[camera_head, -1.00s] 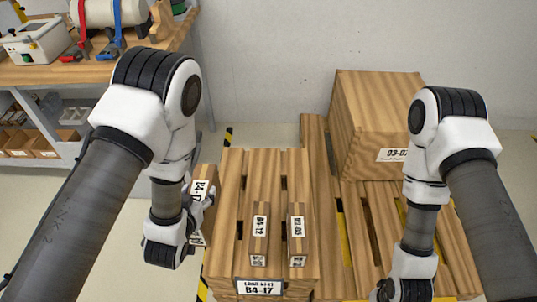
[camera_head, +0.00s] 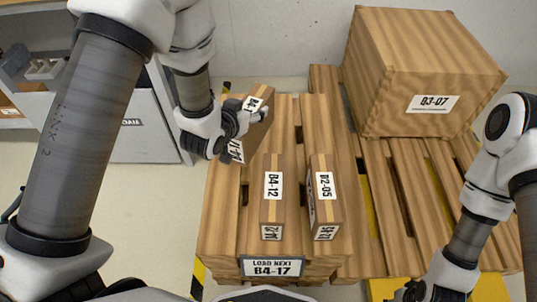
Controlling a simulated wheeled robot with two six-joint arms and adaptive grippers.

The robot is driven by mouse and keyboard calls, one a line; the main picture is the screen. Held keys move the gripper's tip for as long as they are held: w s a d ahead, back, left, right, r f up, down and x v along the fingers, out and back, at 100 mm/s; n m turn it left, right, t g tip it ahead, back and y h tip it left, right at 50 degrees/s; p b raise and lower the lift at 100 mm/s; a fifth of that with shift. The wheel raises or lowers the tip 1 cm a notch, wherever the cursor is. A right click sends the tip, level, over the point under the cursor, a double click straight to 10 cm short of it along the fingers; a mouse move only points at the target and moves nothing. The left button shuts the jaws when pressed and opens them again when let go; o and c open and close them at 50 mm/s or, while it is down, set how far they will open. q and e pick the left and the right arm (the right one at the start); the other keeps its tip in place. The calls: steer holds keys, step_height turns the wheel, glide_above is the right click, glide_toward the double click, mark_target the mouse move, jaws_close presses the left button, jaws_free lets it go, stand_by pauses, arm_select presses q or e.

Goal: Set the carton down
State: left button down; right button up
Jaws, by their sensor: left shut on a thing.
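My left gripper (camera_head: 236,122) is shut on a brown carton (camera_head: 260,128) with white labels, partly hidden by the fingers. The carton is tilted in the picture, at the left back part of the near wooden pallet (camera_head: 222,215). I cannot tell whether it touches the slats. Two similar cartons stand upright on this pallet: one labelled B4-12 (camera_head: 272,212) and, to its right, one labelled like D2-05 (camera_head: 325,205). They are apart. My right gripper (camera_head: 412,291) is low at the bottom edge; its fingers are too unclear to read.
A sign reading LOAD NEXT B4-17 (camera_head: 272,267) is on the pallet's front. A second pallet (camera_head: 385,235) adjoins on the right, with a large box labelled like 03-07 (camera_head: 395,65) at its back. A grey cabinet (camera_head: 140,135) stands left, beyond open floor.

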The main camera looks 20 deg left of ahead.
arm_select(q)
step_height(320, 180, down, 9)
steer(key=shift+w+a+r+b, duration=0.1)
steer(key=shift+b, duration=1.1)
steer(key=shift+c, duration=1.4)
jaws_free()
